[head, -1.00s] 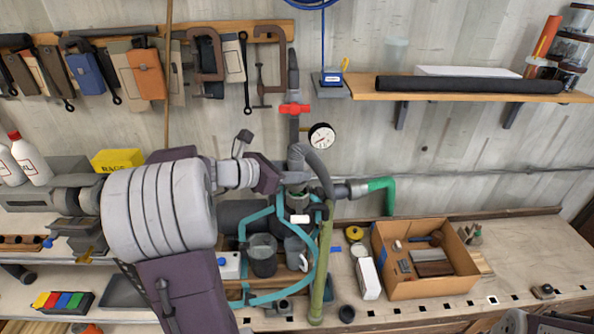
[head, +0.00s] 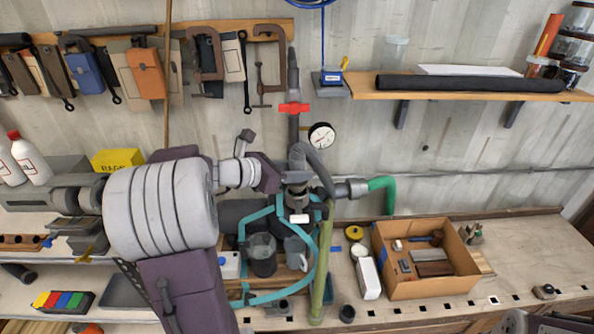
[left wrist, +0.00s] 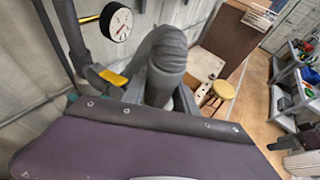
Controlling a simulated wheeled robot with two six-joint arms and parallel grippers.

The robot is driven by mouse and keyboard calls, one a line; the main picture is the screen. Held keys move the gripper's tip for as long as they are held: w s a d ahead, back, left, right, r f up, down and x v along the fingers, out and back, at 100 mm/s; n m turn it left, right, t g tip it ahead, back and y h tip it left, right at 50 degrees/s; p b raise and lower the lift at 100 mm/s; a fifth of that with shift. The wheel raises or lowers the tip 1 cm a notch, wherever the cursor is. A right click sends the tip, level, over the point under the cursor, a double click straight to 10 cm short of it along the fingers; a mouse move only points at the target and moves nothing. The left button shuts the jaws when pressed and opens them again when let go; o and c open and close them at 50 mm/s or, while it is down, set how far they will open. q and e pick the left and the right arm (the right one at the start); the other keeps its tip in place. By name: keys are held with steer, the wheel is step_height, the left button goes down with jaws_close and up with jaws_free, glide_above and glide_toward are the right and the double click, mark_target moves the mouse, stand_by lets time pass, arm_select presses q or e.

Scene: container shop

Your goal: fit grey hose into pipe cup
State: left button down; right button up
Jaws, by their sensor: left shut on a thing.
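The grey hose (head: 318,168) arches over beside the vertical pipe, below the pressure gauge, and bends down to the right. My left gripper (head: 291,178) reaches in from the left at the hose and is shut on it; its fingertips are small and partly hidden. A dark grey cup-like fitting (head: 298,199), probably the pipe cup, sits just below the gripper. I cannot tell whether the hose end is inside it. In the left wrist view the ribbed grey hose (left wrist: 165,62) rises behind my purple gripper body, which hides the fingertips and the cup. My right gripper is not in view.
The pressure gauge (head: 322,136) and red valve handle (head: 294,108) are close above the gripper. A green elbow hose (head: 382,188) is to the right. Teal tubing (head: 267,299) surrounds pots below. A cardboard box (head: 430,289) stands right; the far-right bench is mostly clear.

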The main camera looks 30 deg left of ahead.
arm_select(q)
steer(key=shift+f+b, duration=0.6)
steer(key=shift+f, duration=0.1)
steer(key=shift+f, duration=0.1)
stand_by(0.5)
steer(key=shift+f+b, duration=0.5)
steer(key=shift+b, duration=0.05)
steer(key=c, duration=0.9)
jaws_free()
